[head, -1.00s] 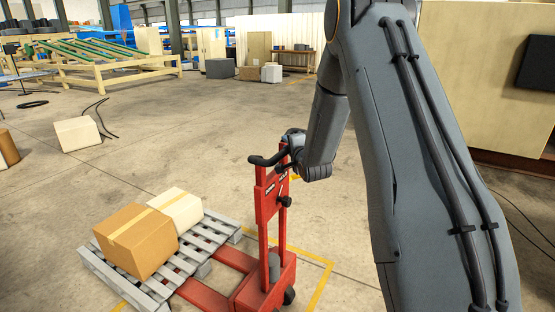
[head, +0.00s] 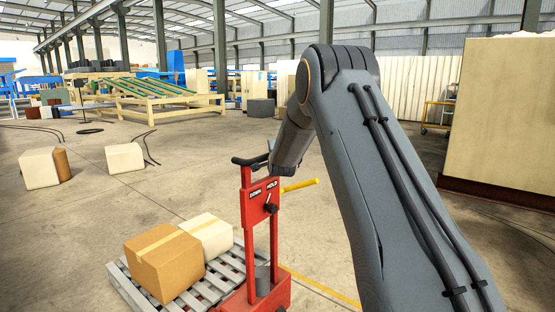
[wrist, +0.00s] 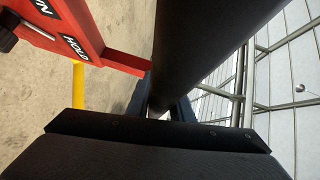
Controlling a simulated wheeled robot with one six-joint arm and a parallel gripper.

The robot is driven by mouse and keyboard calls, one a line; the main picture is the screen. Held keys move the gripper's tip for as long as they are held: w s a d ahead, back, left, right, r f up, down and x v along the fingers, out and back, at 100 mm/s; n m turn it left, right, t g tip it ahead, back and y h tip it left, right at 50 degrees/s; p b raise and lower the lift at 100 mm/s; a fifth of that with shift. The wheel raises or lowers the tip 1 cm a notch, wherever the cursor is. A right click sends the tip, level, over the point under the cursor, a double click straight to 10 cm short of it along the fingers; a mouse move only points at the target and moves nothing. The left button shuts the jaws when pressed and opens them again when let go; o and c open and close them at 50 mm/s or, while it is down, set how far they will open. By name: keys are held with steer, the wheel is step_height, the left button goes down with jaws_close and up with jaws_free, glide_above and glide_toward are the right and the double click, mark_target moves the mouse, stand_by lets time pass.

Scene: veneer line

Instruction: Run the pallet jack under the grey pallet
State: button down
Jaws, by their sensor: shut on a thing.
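The red pallet jack (head: 247,230) stands upright in the lower middle of the head view. Its panel reads DOWN and HOLD, with a black-knobbed lever below. My gripper (wrist: 163,108) is shut on the jack's black handle bar (head: 246,161); the bar also crosses the wrist view (wrist: 200,50). My wrist hides most of the grip in the head view. The grey slatted pallet (head: 190,297) lies left of the jack's upright, close to its base. It carries a brown taped carton (head: 165,268) and a white box (head: 210,235). The forks are mostly hidden, so their depth under the pallet is unclear.
White boxes (head: 38,169) and (head: 125,158) stand on the floor at the left, near dark cables. A yellow bar (head: 300,185) shows beside the jack's panel. A large beige panel (head: 505,120) stands at the right. The middle floor is open.

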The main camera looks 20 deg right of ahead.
steer(key=shift+d, duration=0.1)
steer(key=c, duration=1.6)
jaws_free()
steer(key=shift+d, duration=0.1)
steer(key=shift+o, duration=0.2)
steer(key=b+v, duration=0.1)
steer(key=v, duration=0.7)
steer(key=shift+w, duration=0.1)
